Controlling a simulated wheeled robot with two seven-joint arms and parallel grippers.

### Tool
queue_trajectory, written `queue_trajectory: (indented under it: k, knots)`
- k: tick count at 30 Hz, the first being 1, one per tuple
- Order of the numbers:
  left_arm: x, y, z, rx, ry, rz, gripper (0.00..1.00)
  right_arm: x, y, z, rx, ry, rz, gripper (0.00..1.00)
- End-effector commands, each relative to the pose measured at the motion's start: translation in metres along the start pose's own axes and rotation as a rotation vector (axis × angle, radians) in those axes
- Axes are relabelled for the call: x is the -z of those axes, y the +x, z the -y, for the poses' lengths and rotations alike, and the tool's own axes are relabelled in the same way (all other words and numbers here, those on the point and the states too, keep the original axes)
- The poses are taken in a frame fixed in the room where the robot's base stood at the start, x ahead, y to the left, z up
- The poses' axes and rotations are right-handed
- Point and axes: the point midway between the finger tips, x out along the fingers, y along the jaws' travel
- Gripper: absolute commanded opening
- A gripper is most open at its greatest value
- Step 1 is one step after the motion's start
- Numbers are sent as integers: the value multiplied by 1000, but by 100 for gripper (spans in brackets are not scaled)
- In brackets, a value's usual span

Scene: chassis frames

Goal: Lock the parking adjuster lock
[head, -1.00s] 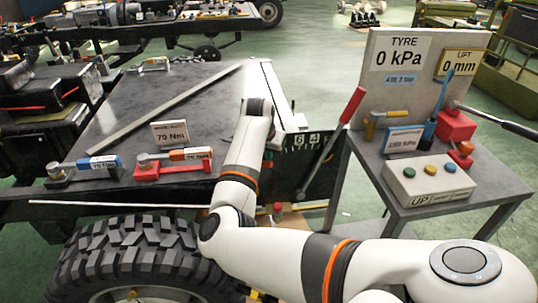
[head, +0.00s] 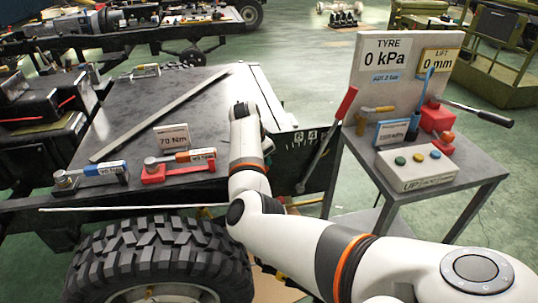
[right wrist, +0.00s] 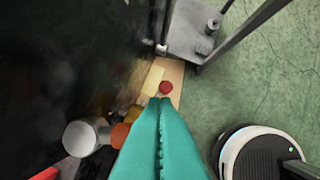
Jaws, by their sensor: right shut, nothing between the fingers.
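My right gripper (right wrist: 158,105) has teal fingers pressed together with nothing between them. It points down beside the dark chassis side in the right wrist view. A small round red knob (right wrist: 166,88) shows just beyond the fingertips, over a tan board; I cannot tell whether the fingers touch it. A long lever with a red grip (head: 347,103) leans up at the chassis's right edge in the head view. No label marks the parking adjuster lock, so I cannot tell which part it is. In the head view my right arm hides the fingers. My left gripper is out of view.
The chassis top (head: 150,95) carries tools and a 70 Nm sign (head: 172,138). A large tyre (head: 160,255) stands in front. A grey stand (head: 450,185) on the right holds a button box (head: 415,168) and a gauge board reading 0 kPa. Green floor lies between.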

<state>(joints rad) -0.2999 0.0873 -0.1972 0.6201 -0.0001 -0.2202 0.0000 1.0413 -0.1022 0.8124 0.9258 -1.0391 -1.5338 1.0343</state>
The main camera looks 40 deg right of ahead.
Motion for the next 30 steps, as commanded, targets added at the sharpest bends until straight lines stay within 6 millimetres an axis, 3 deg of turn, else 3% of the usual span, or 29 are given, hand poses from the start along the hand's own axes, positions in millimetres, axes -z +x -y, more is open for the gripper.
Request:
queue_trajectory:
  k: [5,30]
  knots:
    - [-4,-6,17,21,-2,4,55,10,-4,2,44,112,-1,0]
    - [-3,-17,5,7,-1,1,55,26,-9,0,40,107,-3,0]
